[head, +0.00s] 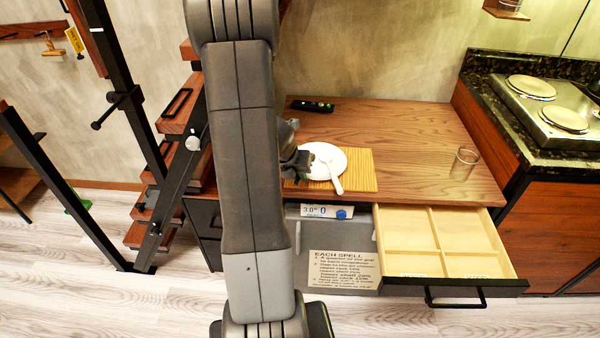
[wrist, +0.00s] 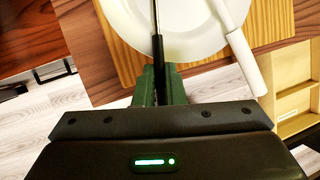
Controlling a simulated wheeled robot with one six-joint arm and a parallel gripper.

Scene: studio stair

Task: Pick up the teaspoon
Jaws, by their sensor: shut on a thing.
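In the wrist view, my gripper (wrist: 163,82) is shut on the teaspoon (wrist: 157,25), of which a thin dark handle shows between the green fingers. The handle runs up past the top edge of the picture, so its far end is out of view. It passes over the left part of a white plate (wrist: 190,45); I cannot tell whether it touches the plate. In the head view, my gripper (head: 296,162) is at the plate's left side, partly behind my arm, and the teaspoon cannot be made out there.
A white-handled utensil (head: 335,178) lies across the plate's right side. The plate stands on a striped wooden board (head: 362,170). A clear glass (head: 463,163) stands at the counter's right. An open drawer (head: 478,243) with empty compartments juts out below. A black device (head: 311,105) lies at the back.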

